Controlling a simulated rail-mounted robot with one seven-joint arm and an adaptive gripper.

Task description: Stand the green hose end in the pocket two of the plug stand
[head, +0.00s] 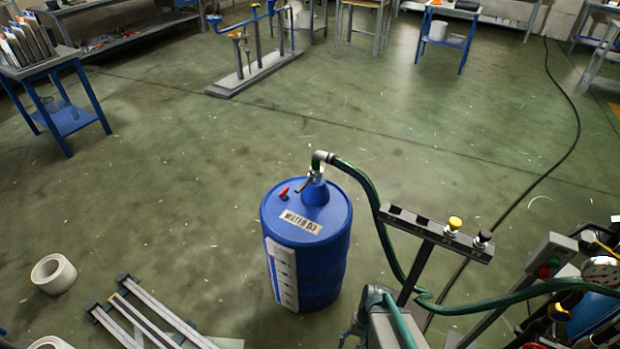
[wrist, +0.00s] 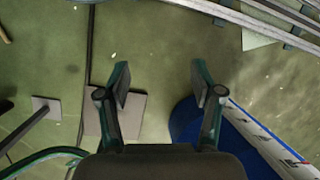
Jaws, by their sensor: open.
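The green hose (head: 365,184) ends in a grey elbow (head: 320,158) at the fitting on top of the blue drum (head: 306,240). From there it arcs right and down past the plug stand (head: 436,236). The stand is a grey bar on a post. Its left part has dark openings that look empty; a yellow-topped plug (head: 454,224) and a black-topped plug (head: 483,238) stand at its right. My gripper (wrist: 160,85) is open, with nothing between its fingers. In the head view it is low in the picture, right of the drum. The hose end does not show in the wrist view.
A red-handled fitting (head: 284,191) is on the drum top. Metal rails (head: 150,325) and a white roll (head: 54,273) lie left of the drum. A post with a control box (head: 550,258) and cluttered equipment crowd the right. The floor behind the drum is clear.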

